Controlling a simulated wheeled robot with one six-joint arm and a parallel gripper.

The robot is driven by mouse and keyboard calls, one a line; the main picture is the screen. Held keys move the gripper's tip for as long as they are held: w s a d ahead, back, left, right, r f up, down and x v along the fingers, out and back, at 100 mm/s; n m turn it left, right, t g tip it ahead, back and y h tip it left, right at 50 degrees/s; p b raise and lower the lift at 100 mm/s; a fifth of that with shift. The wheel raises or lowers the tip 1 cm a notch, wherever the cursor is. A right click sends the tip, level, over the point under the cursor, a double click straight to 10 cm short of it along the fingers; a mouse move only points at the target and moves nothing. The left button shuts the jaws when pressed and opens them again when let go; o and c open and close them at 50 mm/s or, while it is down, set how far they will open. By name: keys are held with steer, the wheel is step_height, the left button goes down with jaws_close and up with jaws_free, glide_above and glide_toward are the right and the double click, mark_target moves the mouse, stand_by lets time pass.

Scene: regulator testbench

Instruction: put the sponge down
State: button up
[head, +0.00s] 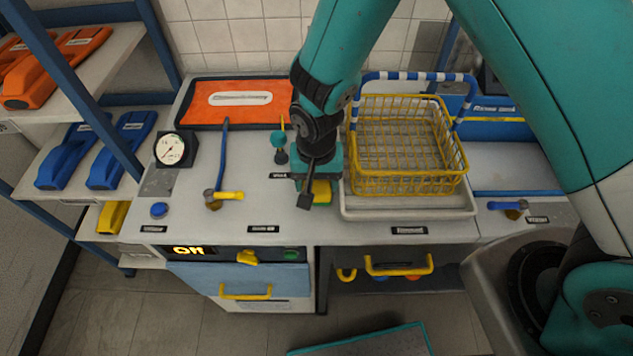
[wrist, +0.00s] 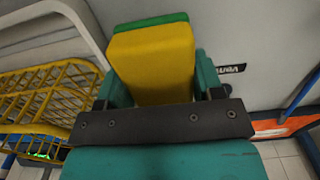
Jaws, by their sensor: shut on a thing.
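The sponge (wrist: 153,62) is a yellow block with a green layer, held between the teal fingers of my gripper (wrist: 158,85) in the wrist view. In the head view the sponge (head: 320,190) shows partly below my gripper (head: 313,190), over the grey worktop (head: 265,215) just left of the wire basket. My gripper is shut on the sponge. The gripper hides part of the sponge, and I cannot tell whether its underside touches the worktop.
A yellow wire basket (head: 405,185) stands on a white tray (head: 410,212) close to the right. A hammer (head: 223,165), gauge (head: 173,148) and blue button (head: 159,210) are at left. An orange tray (head: 190,110) lies behind. Free worktop shows in front of the hammer.

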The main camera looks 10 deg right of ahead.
steer(key=shift+f, duration=0.95)
steer(key=shift+f, duration=0.2)
steer(key=o, duration=0.7)
